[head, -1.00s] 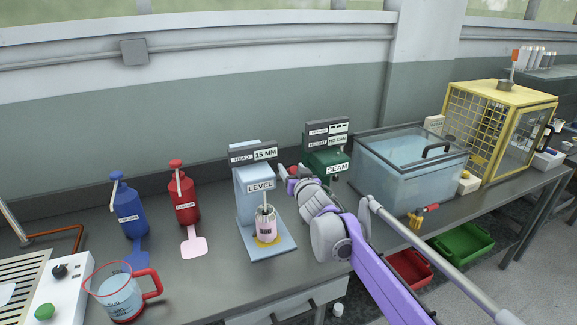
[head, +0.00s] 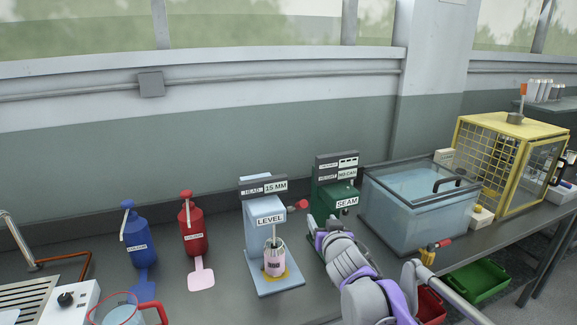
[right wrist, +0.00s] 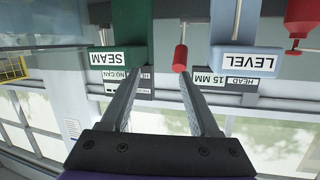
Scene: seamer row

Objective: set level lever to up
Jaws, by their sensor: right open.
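The level station (head: 266,235) is a pale blue machine with a LEVEL sign. A pink-labelled can (head: 274,264) stands on its base under the head. Its lever has a red knob (head: 302,205) sticking out on the right side, about as high as the sign's top. In the upside-down right wrist view the red knob (right wrist: 180,57) shows near and beyond the fingertips. My right gripper (right wrist: 162,76) is open and empty, with fingers apart. In the head view it is right of the knob, partly hidden by its own wrist. My left gripper is out of view.
The green seam machine (head: 335,190) stands close behind my right gripper. A glass water tank (head: 420,205) and yellow cage (head: 510,160) are further right. Red (head: 191,225) and blue (head: 135,235) bottles stand left, and a measuring jug (head: 122,312) at front left.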

